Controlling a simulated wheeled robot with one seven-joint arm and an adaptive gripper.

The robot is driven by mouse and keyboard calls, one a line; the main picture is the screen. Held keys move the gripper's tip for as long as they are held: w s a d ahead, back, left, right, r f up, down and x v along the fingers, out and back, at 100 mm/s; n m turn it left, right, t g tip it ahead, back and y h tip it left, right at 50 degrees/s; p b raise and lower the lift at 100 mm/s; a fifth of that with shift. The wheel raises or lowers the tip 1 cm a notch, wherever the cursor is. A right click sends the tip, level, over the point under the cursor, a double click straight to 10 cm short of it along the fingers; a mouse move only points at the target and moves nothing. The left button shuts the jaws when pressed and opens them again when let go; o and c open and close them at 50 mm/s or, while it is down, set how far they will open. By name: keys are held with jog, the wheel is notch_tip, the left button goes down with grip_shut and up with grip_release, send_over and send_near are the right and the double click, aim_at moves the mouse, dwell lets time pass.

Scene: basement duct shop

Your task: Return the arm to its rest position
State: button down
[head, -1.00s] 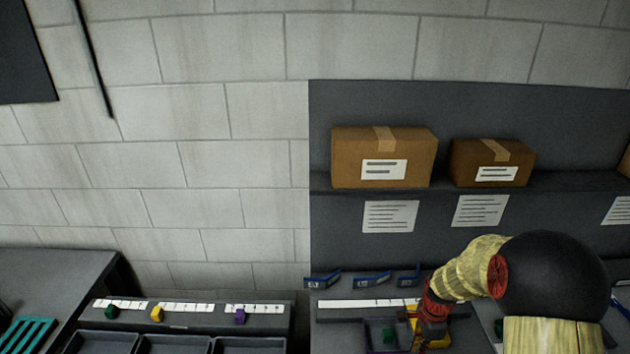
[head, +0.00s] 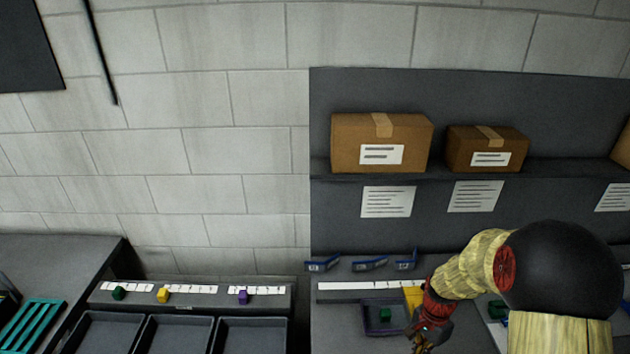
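My arm shows at the lower right of the head view, a yellowish limb with a black round joint and red bands. My gripper (head: 424,346) is at its lower end, partly cut off by the bottom edge. It hangs over the dark bench, just right of a dark tray (head: 372,330) that has a green cube (head: 385,314) in it. Whether its fingers are open or shut cannot be seen.
A yellow item (head: 413,296) stands behind the gripper. Several dark bins (head: 178,322) stand left, below a ledge with green (head: 118,293), yellow (head: 163,295) and purple (head: 243,297) pieces. Cardboard boxes (head: 381,128) sit on the shelf above.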

jog(key=s+a+r+n+t+b, duration=0.2)
jog(key=s+a+r+n+b, duration=0.1)
jog(key=r, duration=0.4)
jog(key=s+a+r+n+t+b, duration=0.2)
jog(key=s+a+r+n+b, duration=0.1)
jog(key=s+r, duration=0.4)
jog(key=s+a+r+n+t+b, duration=0.3)
jog(key=s+r+n+b, duration=0.1)
jog(key=r, duration=0.4)
jog(key=shift+s+a+r+n, duration=0.2)
jog(key=shift+s+a+n, duration=0.1)
jog(key=shift+s+n, duration=0.65)
jog(key=shift+w, duration=0.1)
